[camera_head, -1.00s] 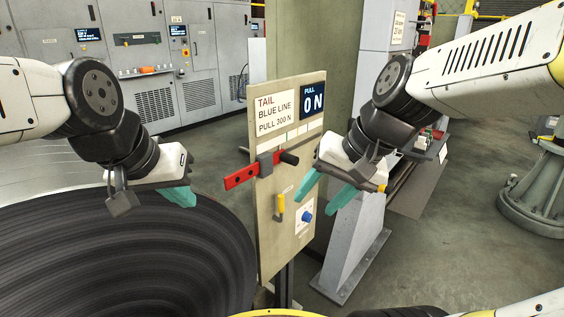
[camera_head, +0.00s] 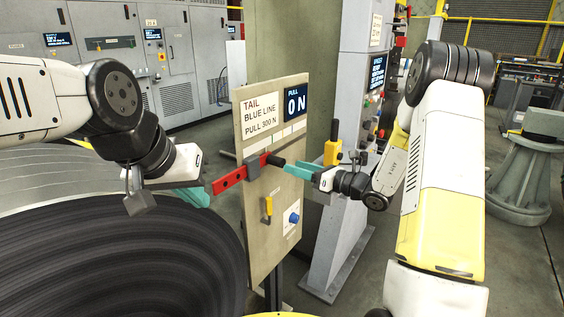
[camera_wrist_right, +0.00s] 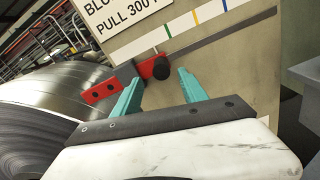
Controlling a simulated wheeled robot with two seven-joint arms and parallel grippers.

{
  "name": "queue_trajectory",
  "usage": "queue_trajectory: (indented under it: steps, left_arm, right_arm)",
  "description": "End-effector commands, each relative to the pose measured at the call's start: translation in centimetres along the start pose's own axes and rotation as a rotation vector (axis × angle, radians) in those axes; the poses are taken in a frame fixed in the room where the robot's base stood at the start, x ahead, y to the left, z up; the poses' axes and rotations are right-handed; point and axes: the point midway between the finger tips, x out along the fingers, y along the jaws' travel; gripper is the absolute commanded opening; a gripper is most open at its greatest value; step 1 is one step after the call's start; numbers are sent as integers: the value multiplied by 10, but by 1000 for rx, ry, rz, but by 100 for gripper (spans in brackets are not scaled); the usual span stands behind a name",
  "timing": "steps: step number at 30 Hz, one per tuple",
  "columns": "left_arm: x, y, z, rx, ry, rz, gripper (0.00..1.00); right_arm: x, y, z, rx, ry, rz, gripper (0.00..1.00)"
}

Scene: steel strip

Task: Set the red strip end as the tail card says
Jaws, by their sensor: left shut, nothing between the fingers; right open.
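The red strip end (camera_head: 228,180), a flat bar with holes, sticks out left from a grey block (camera_head: 252,167) on the upright board; it also shows in the right wrist view (camera_wrist_right: 101,92). A black knob (camera_head: 277,159) sits at its right. The tail card (camera_head: 260,115) reads TAIL, BLUE LINE, PULL 300 N. The display (camera_head: 296,103) reads 0 N. My left gripper (camera_head: 203,196) is shut and empty beside the strip's left end; contact is unclear. My right gripper (camera_head: 300,172) is open, with its fingertips close to the knob, not closed on it.
Short coloured marks, one blue (camera_wrist_right: 195,17), line the board above a dark slot right of the knob. A yellow handle (camera_head: 267,208) and a blue knob (camera_head: 294,218) are lower on the board. A large dark coil (camera_head: 120,240) fills the lower left. A grey pillar (camera_head: 340,235) stands behind right.

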Motion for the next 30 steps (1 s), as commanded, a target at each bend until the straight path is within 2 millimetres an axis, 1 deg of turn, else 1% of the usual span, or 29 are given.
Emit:
queue_trajectory:
  steps: [5,12,15,19,27,29,30]
  left_arm:
    - [0,0,0,0,0,0,0]
    - [0,0,0,0,0,0,0]
    - [0,0,0,0,0,0,0]
    - [0,0,0,0,0,0,0]
    - [0,0,0,0,0,0,0]
    - [0,0,0,0,0,0,0]
    - [0,0,0,0,0,0,0]
  right_arm:
    - [18,-2,-1,8,-6,-4,50]
    - [57,-2,-1,5,-4,-3,50]
    - [68,-2,-1,6,-4,-4,50]
    - [76,-2,0,5,-4,-5,50]
    - [77,-2,0,6,-4,-6,50]
    - [77,-2,0,6,-4,-6,38]
    - [77,-2,0,6,-4,-6,31]
